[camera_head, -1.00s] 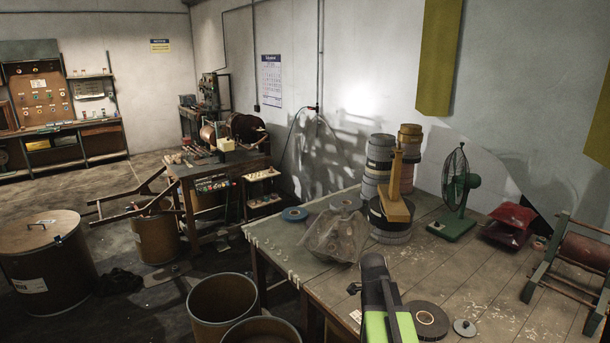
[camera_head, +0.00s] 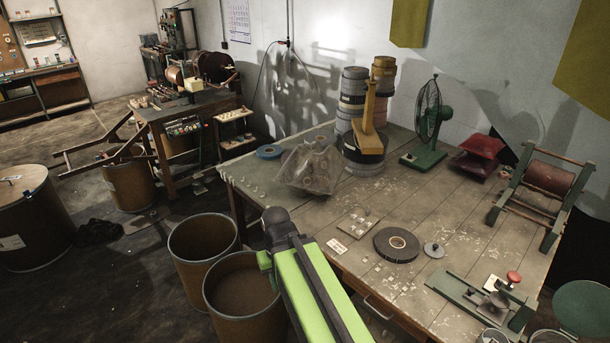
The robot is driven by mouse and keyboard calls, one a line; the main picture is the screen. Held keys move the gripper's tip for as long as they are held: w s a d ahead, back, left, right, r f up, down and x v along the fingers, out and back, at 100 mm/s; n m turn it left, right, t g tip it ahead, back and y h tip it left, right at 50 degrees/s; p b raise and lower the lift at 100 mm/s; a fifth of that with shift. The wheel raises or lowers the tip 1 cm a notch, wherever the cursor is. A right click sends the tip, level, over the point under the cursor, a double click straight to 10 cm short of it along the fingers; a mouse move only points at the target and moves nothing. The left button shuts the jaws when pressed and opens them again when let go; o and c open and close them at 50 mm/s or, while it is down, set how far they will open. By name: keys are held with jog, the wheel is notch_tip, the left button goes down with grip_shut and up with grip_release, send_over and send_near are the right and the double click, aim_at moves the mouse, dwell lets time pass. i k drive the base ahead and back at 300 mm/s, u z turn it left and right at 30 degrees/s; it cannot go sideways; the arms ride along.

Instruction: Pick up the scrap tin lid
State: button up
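A small round grey lid with a knob in its middle (camera_head: 434,250) lies flat on the wooden workbench, just right of a dark tape roll. It looks like the scrap tin lid. Nothing touches or covers it. My green and black arm rises from the bottom of the view, left of the lid, over the bench's front edge. The arm's dark upper end is apart from the lid. I cannot make out any gripper fingers in this view.
The dark tape roll (camera_head: 397,245) lies close beside the lid. A green metal fixture with a red knob (camera_head: 513,278) stands to its right. A crumpled clear bag (camera_head: 310,168), a green fan (camera_head: 429,115) and a winding frame (camera_head: 545,190) stand farther back. Open bins (camera_head: 203,240) stand left of the bench.

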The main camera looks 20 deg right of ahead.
aim_at(435, 250)
jog(key=z, duration=1.65)
jog(key=k, duration=0.6)
jog(key=z, duration=0.1)
jog(key=i, duration=0.6)
jog(key=z, duration=0.5)
